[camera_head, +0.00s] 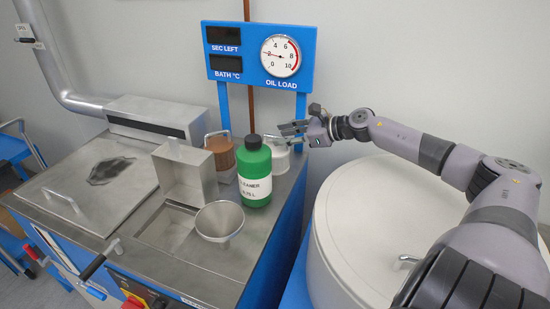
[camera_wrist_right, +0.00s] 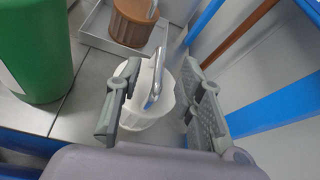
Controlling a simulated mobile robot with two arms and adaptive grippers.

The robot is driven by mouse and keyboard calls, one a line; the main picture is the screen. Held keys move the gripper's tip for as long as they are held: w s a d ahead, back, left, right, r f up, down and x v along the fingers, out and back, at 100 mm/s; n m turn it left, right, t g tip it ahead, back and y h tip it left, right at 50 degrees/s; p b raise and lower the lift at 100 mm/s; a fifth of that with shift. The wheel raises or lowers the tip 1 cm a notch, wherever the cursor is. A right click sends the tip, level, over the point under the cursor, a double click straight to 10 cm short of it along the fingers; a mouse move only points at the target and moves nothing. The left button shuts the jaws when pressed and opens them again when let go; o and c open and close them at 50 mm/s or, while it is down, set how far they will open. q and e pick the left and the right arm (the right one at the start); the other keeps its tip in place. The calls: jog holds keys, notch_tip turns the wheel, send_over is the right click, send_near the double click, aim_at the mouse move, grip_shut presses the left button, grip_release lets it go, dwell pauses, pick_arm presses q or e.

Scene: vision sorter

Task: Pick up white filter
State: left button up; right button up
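The white filter (camera_head: 279,164) stands on the metal worktop, partly hidden behind the green cleaner bottle in the head view. In the right wrist view the white filter (camera_wrist_right: 143,117) shows its round white body and an upright metal handle. My right gripper (camera_head: 286,134) is just above it, reaching in from the right. In the wrist view the right gripper (camera_wrist_right: 160,82) has its fingers apart, one on each side of the handle, with a gap visible on the right. I cannot tell whether the left finger touches the filter. My left gripper is not in view.
The green bottle (camera_head: 255,176) stands close left of the white filter. A brown filter (camera_head: 222,153) stands behind it to the left. A metal box (camera_head: 184,176) and a funnel (camera_head: 220,222) are nearby. The blue gauge panel (camera_head: 261,55) rises behind on posts. A white drum (camera_head: 365,230) is at right.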

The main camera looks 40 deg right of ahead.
aim_at(273, 137)
jog(key=shift+w+a, duration=0.15)
jog(key=shift+w, duration=0.15)
jog(key=shift+w+a, duration=0.1)
jog(key=shift+w, duration=0.15)
jog(key=shift+p+x, duration=0.65)
jog(key=shift+x, duration=0.1)
jog(key=shift+w+a+f, duration=0.35)
jog(key=shift+w+f, duration=0.25)
jog(key=shift+w, duration=0.05)
grip_shut()
jog(key=shift+s, duration=0.1)
